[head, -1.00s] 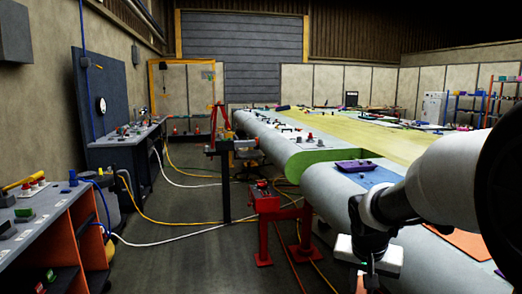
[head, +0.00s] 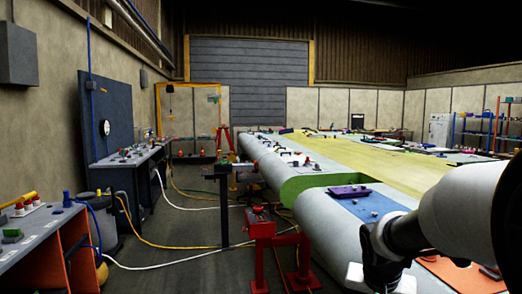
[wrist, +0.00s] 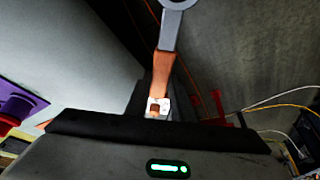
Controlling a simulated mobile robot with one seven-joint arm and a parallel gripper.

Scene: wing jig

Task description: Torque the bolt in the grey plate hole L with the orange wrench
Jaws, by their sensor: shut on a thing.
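The orange wrench (wrist: 163,75) shows in the wrist view, its orange-brown handle towards me and its grey ring end at the top edge. My gripper (wrist: 158,112) is shut on the handle's near end, with the wrench sticking out ahead. In the head view my gripper (head: 380,277) is at the lower right, beside the wing's rounded edge, partly cut off by the frame. The wrench cannot be made out there. I cannot pick out the grey plate, hole L or its bolt in either view.
The long wing jig (head: 325,215) fills the right, with a purple tray (head: 348,192) and a blue panel (head: 372,207) on top. A red stand (head: 262,225) is close to its edge. Workbenches (head: 125,150) line the left wall.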

